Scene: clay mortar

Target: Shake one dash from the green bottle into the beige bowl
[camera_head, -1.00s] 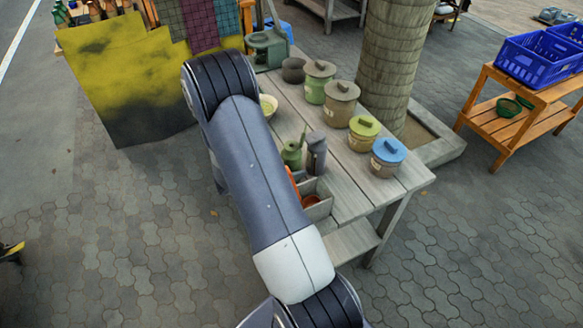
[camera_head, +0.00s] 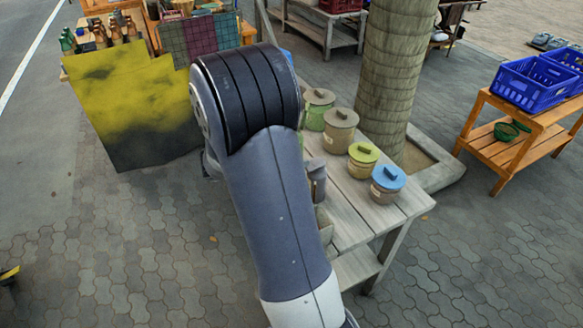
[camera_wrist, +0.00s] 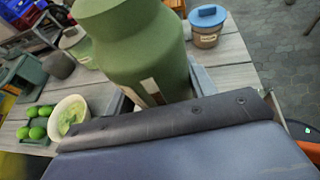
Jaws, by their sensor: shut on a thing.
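The green bottle (camera_wrist: 132,45) fills the upper middle of the wrist view, close to the camera and slightly tilted in the picture. My gripper (camera_wrist: 153,98) is shut on its lower part, with a dark pad across the near side. A dark and white label shows just above the pad. The beige bowl (camera_wrist: 84,107) is to the left of the bottle on the table, with pale green inside; the bottle is not over it in this view. In the head view my arm hides the gripper, the bottle and the bowl.
Several green fruits (camera_wrist: 37,122) lie left of the bowl. Lidded jars stand along the table's (camera_head: 350,232) far side, including a blue-lidded one (camera_head: 387,186). A thick post (camera_head: 395,75) rises behind the table.

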